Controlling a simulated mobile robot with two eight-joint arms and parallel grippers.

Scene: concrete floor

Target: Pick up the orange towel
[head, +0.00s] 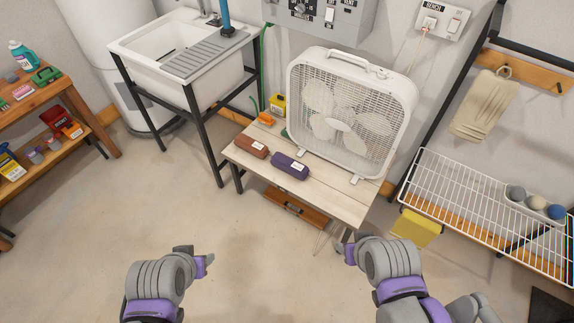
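No thing in view is plainly an orange towel. On the low wooden table (340,203), a rust-brown rolled bundle with a white label (251,146) lies at the left, beside a purple one (290,166). A small bright orange item (267,118) sits behind them; I cannot tell what it is. A beige towel (483,105) hangs from a hook at the right. My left gripper (207,262) and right gripper (347,253) are above the floor in front of the table, apart from everything. Their finger openings are too small to make out.
A white box fan (350,105) stands on the table. A sink on black legs (185,45) is behind left, shelves with bottles (60,90) far left. A white wire rack (480,210) is at the right. The floor in front is clear.

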